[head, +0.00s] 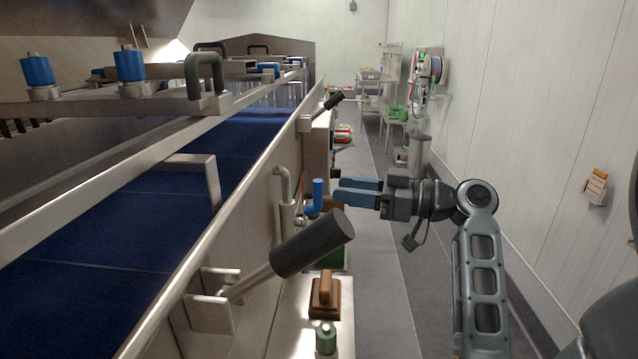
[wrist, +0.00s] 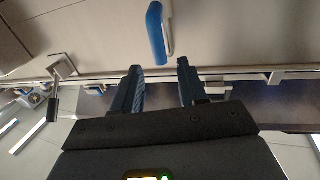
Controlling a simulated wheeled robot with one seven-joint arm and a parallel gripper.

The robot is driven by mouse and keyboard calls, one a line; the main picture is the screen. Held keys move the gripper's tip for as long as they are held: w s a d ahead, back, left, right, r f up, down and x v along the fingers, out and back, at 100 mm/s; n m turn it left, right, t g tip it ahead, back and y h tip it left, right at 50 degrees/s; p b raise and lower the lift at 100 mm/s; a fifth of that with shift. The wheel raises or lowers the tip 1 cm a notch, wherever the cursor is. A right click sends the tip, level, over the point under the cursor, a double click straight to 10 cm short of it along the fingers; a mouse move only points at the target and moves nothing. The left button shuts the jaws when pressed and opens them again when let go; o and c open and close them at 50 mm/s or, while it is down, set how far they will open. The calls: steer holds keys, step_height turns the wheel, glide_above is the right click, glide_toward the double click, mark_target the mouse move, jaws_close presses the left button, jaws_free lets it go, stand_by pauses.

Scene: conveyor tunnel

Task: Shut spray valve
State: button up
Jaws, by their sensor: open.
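A small blue-sleeved handle (head: 319,193), which looks like the spray valve lever, stands upright on the steel side of the conveyor. It also shows in the wrist view (wrist: 156,32) as a blue sleeve beside a bent metal rod, just beyond the fingertips. My gripper (head: 342,191) comes in from the right with its two blue fingers pointing left at the handle. It is open and empty, with a small gap to the handle. In the wrist view my gripper (wrist: 160,68) has its fingers apart, with the handle ahead, roughly in line with the gap. The handle's base is hard to make out.
A thick black-gripped lever (head: 312,244) juts out in the foreground below my gripper. A brown-handled block (head: 325,295) and a green-topped piece (head: 326,337) sit on the near ledge. The blue conveyor belt (head: 80,240) runs along the left. The aisle floor (head: 375,270) is clear.

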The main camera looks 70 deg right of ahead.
mark_target(318, 200)
steer(key=w, duration=0.2)
steer(key=w+p, duration=0.1)
steer(key=w, duration=0.1)
steer(key=w+a, duration=0.1)
steer(key=w, duration=0.1)
steer(key=shift+w+p, duration=0.2)
steer(key=shift+p, duration=0.1)
steer(key=shift+c, duration=0.4)
jaws_close()
